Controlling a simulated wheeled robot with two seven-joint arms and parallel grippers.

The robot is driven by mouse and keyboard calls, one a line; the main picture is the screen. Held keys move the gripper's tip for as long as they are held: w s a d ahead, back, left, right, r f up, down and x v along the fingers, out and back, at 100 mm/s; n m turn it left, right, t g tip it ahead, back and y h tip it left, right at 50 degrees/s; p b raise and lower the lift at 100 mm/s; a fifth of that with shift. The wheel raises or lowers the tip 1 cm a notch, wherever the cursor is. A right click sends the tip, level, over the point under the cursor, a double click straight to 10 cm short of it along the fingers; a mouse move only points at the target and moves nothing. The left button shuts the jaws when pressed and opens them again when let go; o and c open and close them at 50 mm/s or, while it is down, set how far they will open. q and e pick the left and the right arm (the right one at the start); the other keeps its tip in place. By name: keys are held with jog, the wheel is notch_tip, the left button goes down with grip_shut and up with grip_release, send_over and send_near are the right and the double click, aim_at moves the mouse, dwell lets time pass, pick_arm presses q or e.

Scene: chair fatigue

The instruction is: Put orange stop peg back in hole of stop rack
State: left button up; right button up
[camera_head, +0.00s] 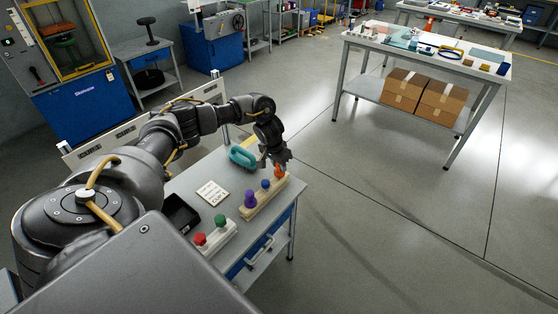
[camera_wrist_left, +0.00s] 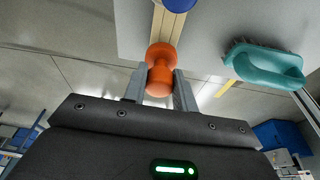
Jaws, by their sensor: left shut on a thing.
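My left gripper (camera_head: 279,166) is shut on the orange stop peg (camera_head: 279,172), at the far end of the wooden stop rack (camera_head: 270,201). In the left wrist view the orange peg (camera_wrist_left: 160,68) sits between the two fingers, in line with the rack (camera_wrist_left: 167,28). I cannot tell whether its lower end is in the hole or just above it. A purple peg (camera_head: 250,199) and a blue peg (camera_head: 266,184) stand upright in the rack. The blue one also shows at the top of the left wrist view (camera_wrist_left: 181,4). My right gripper is out of view.
A teal brush (camera_head: 243,156) lies left of my gripper on the bench. A white card (camera_head: 212,193), a black tray (camera_head: 181,215) and a box with red and green buttons (camera_head: 216,236) are nearer. The floor right of the bench is clear.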

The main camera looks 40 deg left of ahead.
pick_arm(q)
jog(key=shift+b+x, duration=0.3)
jog(key=shift+x, duration=0.5)
jog(key=o, duration=1)
jog(key=shift+s, duration=0.25)
jog(key=v, duration=1)
jog(key=shift+s+r, duration=0.1)
jog(key=shift+r, duration=0.25)
